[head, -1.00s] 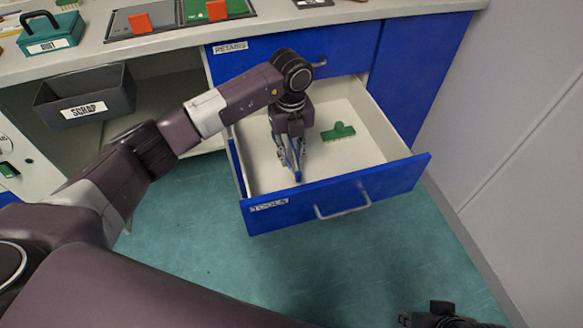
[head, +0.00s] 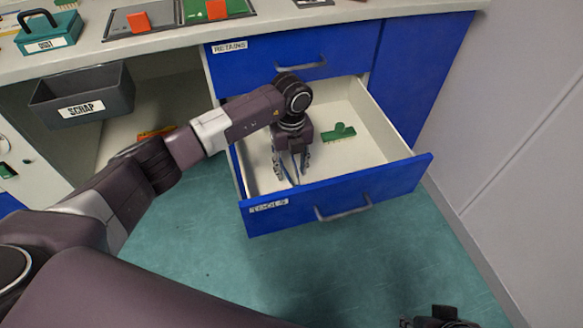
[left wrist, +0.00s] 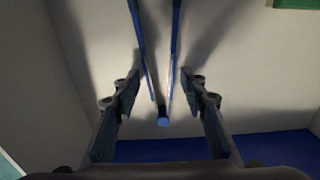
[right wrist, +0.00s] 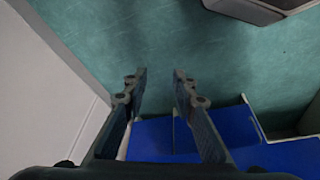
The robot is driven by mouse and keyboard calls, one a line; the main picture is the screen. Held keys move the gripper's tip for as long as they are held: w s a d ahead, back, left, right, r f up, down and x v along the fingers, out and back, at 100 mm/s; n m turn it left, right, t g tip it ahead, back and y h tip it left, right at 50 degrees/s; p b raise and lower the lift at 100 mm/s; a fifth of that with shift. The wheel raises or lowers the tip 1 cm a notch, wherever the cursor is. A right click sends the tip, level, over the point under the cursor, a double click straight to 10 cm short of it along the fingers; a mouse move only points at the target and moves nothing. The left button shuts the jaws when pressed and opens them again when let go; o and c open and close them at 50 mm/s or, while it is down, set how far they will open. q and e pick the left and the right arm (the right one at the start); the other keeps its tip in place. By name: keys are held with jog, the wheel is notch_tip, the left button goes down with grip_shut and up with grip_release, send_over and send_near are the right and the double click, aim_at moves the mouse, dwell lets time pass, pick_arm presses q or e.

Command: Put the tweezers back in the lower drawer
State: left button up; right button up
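The lower drawer (head: 352,196), labelled TOOLS, stands pulled open with a blue front and pale inside. My left gripper (head: 291,174) is inside its left part, pointing down, fingers apart. The tweezers (left wrist: 163,121), blue with two long thin arms, lie between the open fingers in the left wrist view, with a gap on both sides. They appear to lie on the drawer floor; in the head view the gripper mostly hides them. My right gripper (right wrist: 160,76) is open and empty above the floor, away from the drawer.
The shut RETAINS drawer (head: 300,55) is just above. A grey SCRAP bin (head: 82,97) stands at the left. A wall (head: 520,130) is at the right.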

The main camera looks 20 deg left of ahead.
pick_arm(q)
jog(key=shift+r, duration=0.1)
